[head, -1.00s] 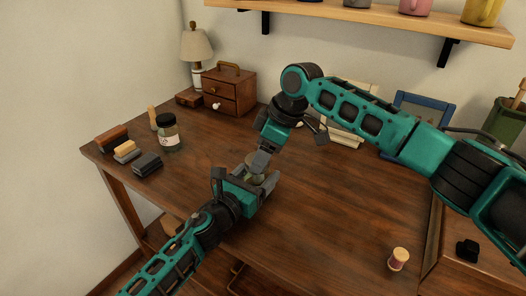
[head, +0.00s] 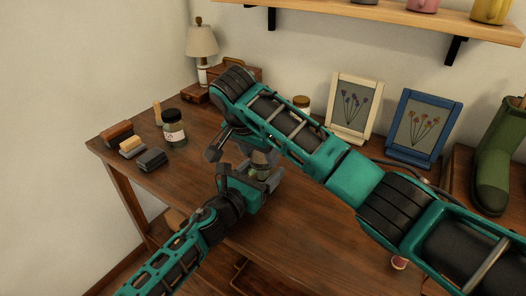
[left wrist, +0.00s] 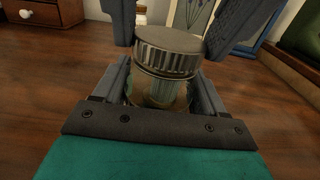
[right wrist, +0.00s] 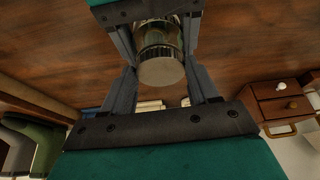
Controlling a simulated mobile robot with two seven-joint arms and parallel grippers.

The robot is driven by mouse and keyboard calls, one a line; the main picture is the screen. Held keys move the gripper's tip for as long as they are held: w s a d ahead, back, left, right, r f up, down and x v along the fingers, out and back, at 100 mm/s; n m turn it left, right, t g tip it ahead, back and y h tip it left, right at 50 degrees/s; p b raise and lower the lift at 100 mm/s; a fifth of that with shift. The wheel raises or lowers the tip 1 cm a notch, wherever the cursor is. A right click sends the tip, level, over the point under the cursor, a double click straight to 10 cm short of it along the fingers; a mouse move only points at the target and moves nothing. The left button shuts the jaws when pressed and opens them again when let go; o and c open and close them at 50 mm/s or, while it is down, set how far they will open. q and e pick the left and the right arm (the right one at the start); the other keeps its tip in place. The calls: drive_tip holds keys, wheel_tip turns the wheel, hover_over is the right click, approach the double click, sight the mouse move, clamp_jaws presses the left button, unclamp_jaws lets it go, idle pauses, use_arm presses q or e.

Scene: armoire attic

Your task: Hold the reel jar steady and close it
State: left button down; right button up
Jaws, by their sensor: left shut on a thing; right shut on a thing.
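The reel jar (head: 261,172) is a small clear glass jar, mostly hidden by my grippers in the head view. In the left wrist view its glass (left wrist: 160,93) stands between the fingers of my left gripper (head: 268,181), which is shut on it low down. A ribbed grey metal lid (left wrist: 168,52) is on the jar's mouth and looks slightly tilted there; I cannot tell whether it is fully seated. My right gripper (head: 260,157) comes from above and is shut on the lid, whose flat top (right wrist: 161,73) faces the right wrist camera.
A labelled dark-lidded jar (head: 174,131) and several brushes or blocks (head: 132,146) stand at left. A drawer box (right wrist: 283,105), a lamp (head: 201,42), framed flower pictures (head: 355,108) and a green boot (head: 492,165) are behind. A spool (head: 398,264) is partly hidden by my right arm.

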drive_tip(key=m, duration=0.2)
drive_tip(key=m+g+h, duration=0.1)
drive_tip(key=m, duration=0.1)
drive_tip(key=shift+w+a+r, duration=0.1)
drive_tip(key=shift+w+a, duration=0.1)
drive_tip(key=shift+a, duration=0.1)
drive_tip(key=m, duration=0.1)
drive_tip(key=m+g, duration=0.1)
drive_tip(key=shift+s+a+f+m+h, duration=0.1)
drive_tip(key=shift+a+f+m+h, duration=0.2)
drive_tip(key=shift+a, duration=0.1)
drive_tip(key=shift+w+d+r+m+g, duration=0.2)
drive_tip(key=shift+d+m+g, duration=0.15)
drive_tip(key=shift+m, duration=0.65)
drive_tip(key=o, duration=1)
drive_tip(key=shift+d, duration=0.1)
drive_tip(key=shift+r, duration=2.25)
